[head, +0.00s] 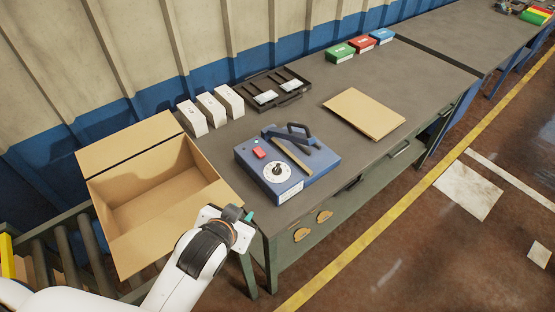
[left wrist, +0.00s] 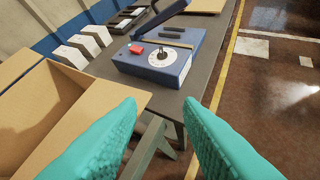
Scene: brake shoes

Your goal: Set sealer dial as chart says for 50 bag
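The blue sealer (head: 288,165) stands on the grey bench with its dark handle raised. Its white dial (head: 277,172) with a dark centre knob is on the near left of its top, beside a red switch (head: 259,153). The sealer also shows in the left wrist view (left wrist: 160,60), with the dial (left wrist: 161,56) facing up. My left gripper (head: 248,215) is in front of the bench edge, short of the sealer. Its teal fingers are spread wide and empty in the left wrist view (left wrist: 163,115). The dial marks are too small to read. I cannot make out a chart. My right gripper is out of view.
An open, empty cardboard box (head: 155,190) stands left of the bench, close to my left arm. White boxes (head: 210,108), a black case (head: 272,88), flat cardboard (head: 363,113) and coloured boxes (head: 361,44) are on the bench (head: 330,150).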

